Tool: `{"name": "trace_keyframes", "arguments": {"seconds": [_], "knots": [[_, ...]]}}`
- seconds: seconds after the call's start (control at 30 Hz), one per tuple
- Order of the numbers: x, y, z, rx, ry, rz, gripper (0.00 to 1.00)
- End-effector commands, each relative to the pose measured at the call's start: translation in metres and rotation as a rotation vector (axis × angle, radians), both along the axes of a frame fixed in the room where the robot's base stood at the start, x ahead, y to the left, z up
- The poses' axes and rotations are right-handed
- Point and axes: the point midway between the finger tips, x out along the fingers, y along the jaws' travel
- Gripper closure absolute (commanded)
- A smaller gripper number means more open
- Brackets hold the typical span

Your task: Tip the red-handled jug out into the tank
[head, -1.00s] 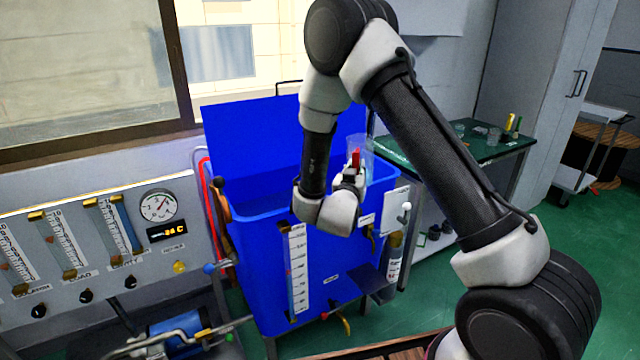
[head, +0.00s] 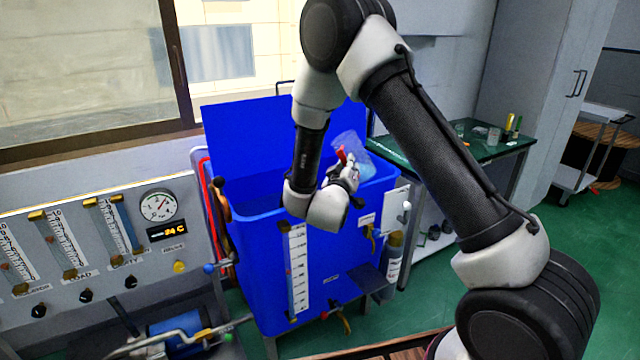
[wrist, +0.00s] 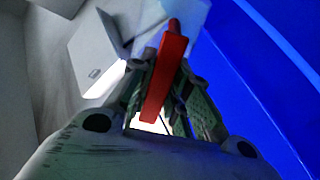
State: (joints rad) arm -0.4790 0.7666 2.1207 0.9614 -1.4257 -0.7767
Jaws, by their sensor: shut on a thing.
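The clear jug (head: 347,147) with its red handle (head: 342,155) is above the blue tank (head: 262,235), near the tank's right side in the head view. It is tilted, and pale blue shows at its lower right. My gripper (head: 345,176) is shut on the red handle, which also shows between the fingers in the wrist view (wrist: 164,78). The tank's lid stands raised behind its opening. The wrist view shows the tank's blue wall at the right. The jug's mouth is not clear to me.
A panel with flow tubes and a round gauge (head: 158,205) stands left of the tank. A green-topped table (head: 480,150) with several small containers stands behind at the right. A white scale strip (head: 299,270) is on the tank's front.

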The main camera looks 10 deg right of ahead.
Motion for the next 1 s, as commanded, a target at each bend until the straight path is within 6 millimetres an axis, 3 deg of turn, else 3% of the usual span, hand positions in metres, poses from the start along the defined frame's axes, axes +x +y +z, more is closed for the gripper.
{"name": "trace_keyframes", "arguments": {"seconds": [0.53, 1.0], "knots": [[0.003, 0.006, -0.011, -0.242, 0.122, -0.001, 1.00], [0.003, 0.005, -0.018, -0.302, 0.149, -0.001, 1.00]]}}
